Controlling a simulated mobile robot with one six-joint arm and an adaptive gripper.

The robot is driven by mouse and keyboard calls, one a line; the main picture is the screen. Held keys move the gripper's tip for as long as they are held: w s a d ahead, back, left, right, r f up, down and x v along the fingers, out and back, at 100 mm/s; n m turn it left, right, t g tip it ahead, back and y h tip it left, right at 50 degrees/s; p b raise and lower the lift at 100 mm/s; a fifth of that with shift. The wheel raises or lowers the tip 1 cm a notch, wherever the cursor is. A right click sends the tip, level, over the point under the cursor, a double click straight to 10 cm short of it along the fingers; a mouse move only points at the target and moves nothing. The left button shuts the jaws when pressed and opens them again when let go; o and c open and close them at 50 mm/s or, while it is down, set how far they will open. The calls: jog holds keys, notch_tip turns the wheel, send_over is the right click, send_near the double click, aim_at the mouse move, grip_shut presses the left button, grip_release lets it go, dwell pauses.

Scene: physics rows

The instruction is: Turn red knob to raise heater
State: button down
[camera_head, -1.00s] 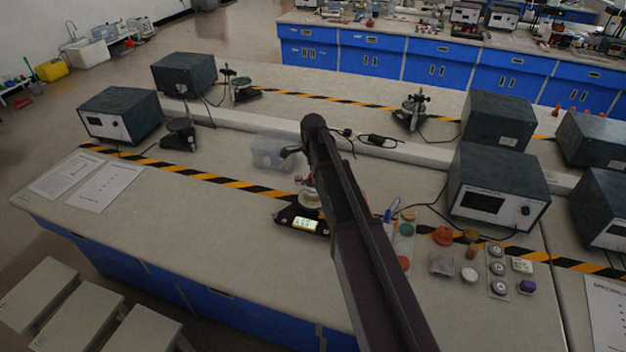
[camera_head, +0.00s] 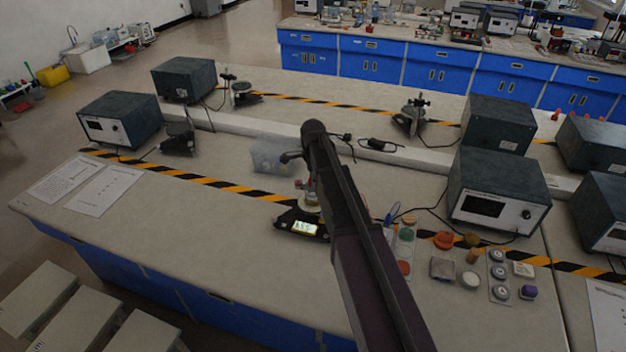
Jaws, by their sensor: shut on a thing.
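A small black device with a lit display (camera_head: 303,228) stands on the near bench, and a pale round part (camera_head: 311,198) sits above it. A small red part (camera_head: 299,184), which looks like the red knob, shows above the device at the left edge of my dark arm. My gripper (camera_head: 308,186) is at this red part, mostly hidden behind my arm, and is shut on it. The fingertips and their exact contact are too small and covered to make out. I cannot read the display clearly.
A clear plastic box (camera_head: 272,156) stands just behind the device. A grey instrument box (camera_head: 499,192) stands to the right, with several small jars and weights (camera_head: 470,280) before it. The bench front left of the device is clear.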

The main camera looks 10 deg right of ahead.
jog(key=shift+n, duration=0.4)
jog(key=n, duration=1)
jog(key=shift+n, duration=0.3)
jog(key=n, duration=0.6)
jog(key=shift+s+n, duration=0.1)
jog(key=shift+n, duration=0.2)
jog(key=n, duration=0.5)
jog(key=shift+n, duration=0.4)
jog(key=shift+c, duration=1.7)
grip_release()
jog(key=shift+a, duration=0.1)
